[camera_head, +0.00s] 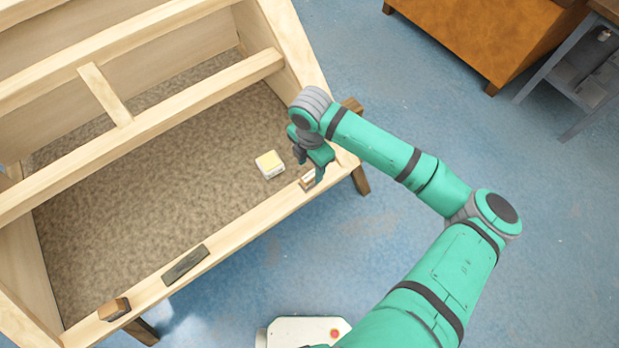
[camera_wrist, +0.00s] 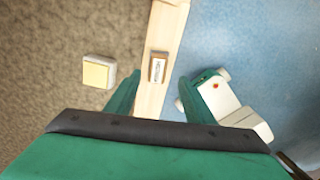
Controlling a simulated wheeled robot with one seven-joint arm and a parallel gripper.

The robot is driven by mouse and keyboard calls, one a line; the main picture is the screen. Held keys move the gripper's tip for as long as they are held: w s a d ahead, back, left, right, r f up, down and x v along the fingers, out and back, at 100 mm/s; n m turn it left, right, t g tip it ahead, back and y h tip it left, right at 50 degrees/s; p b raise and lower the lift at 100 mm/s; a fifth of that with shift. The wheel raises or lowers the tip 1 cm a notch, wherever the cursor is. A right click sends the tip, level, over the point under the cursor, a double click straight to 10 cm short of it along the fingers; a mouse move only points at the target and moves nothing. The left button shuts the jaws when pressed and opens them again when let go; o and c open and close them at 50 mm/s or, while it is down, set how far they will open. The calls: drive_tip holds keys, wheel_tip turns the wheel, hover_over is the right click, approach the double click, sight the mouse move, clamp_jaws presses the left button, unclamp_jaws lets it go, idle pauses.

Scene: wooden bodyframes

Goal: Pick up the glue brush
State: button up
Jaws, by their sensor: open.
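A small block with brown wooden edges and a pale, marked top (camera_head: 307,181) lies on the front rail of the wooden frame. It also shows in the wrist view (camera_wrist: 158,68). It may be the glue brush, but I see no clear bristles. My gripper (camera_head: 317,176) is just above this rail, close to the block. In the wrist view my gripper (camera_wrist: 160,79) is open, with its two green fingers on either side of the rail and the block seen between and just beyond their tips. Nothing is held.
A white block with a yellow top (camera_head: 270,164) lies on the brown speckled panel, left of my gripper. A dark flat bar (camera_head: 186,265) and a brown block (camera_head: 114,309) lie farther along the front rail (camera_head: 232,232). An orange-brown cabinet (camera_head: 490,35) stands at the back right.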

sight(309, 176)
wheel_tip(309, 176, down, 7)
drive_tip(key=shift+w+a+r, duration=0.1)
drive_tip(key=shift+w+r, duration=0.05)
drive_tip(key=shift+a+f, duration=0.15)
drive_tip(key=shift+f, duration=0.25)
drive_tip(key=c, duration=1.1)
